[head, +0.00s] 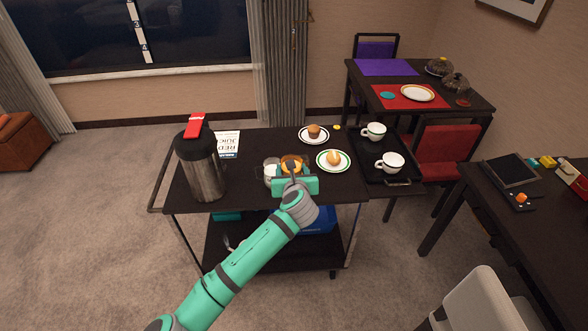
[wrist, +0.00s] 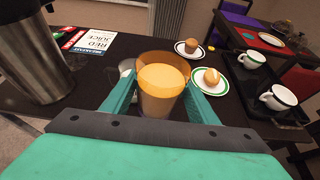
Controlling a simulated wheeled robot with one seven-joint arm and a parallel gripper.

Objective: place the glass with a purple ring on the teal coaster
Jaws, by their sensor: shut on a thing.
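My gripper (head: 292,178) is over the dark cart. In the wrist view its two teal fingers (wrist: 161,98) are closed on either side of an amber-tinted glass (wrist: 163,80) holding a pale drink.
A clear glass (head: 270,173) stands just left of the held glass. A steel flask (head: 202,165) stands further left. Plates with a muffin (head: 314,132) and a bun (head: 333,158) lie right. A tray (head: 402,181) holds two cups. A red chair (head: 443,155) stands before the far table.

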